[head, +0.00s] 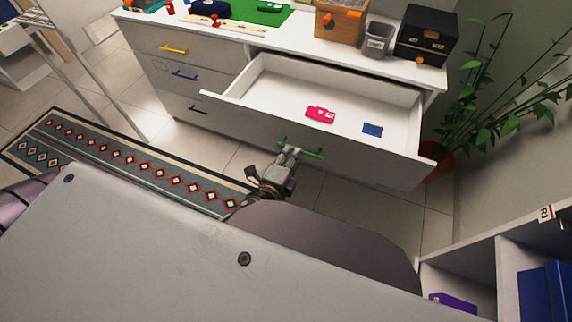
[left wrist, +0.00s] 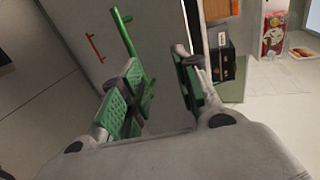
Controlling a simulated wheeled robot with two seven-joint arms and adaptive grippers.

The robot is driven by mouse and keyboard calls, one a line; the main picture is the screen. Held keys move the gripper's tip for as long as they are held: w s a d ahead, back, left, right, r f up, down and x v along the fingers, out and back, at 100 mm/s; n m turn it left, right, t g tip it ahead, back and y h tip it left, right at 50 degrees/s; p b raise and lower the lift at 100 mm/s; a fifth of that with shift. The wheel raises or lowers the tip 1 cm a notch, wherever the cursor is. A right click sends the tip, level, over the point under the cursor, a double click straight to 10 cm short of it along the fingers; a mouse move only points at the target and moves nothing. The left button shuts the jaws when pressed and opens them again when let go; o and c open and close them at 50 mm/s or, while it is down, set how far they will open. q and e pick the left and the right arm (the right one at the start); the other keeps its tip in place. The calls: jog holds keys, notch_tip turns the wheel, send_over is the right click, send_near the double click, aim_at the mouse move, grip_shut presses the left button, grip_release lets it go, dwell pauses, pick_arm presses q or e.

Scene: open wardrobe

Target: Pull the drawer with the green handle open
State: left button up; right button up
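The drawer with the green handle (head: 318,154) juts out from the right side of the white dresser, and its inside shows in the head view. The green handle also shows at the top of the left wrist view (left wrist: 123,32). My left gripper (head: 292,151) is at the drawer front, beside the handle. In the left wrist view its green-padded fingers (left wrist: 163,82) stand apart with nothing clearly between them. The handle's lower end is close to the left finger there; I cannot tell whether they touch. My right gripper is not in view.
A pink item (head: 320,114) and a blue item (head: 372,129) lie in the drawer. Closed drawers with yellow (head: 173,49), blue (head: 184,75) and dark (head: 197,110) handles are at left. A plant (head: 500,100) stands right of the dresser. A patterned rug (head: 120,160) lies on the floor.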

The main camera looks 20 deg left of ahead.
pick_arm(q)
jog(key=shift+v, duration=1.5)
jog(key=shift+f, duration=0.15)
jog(key=shift+f, duration=0.1)
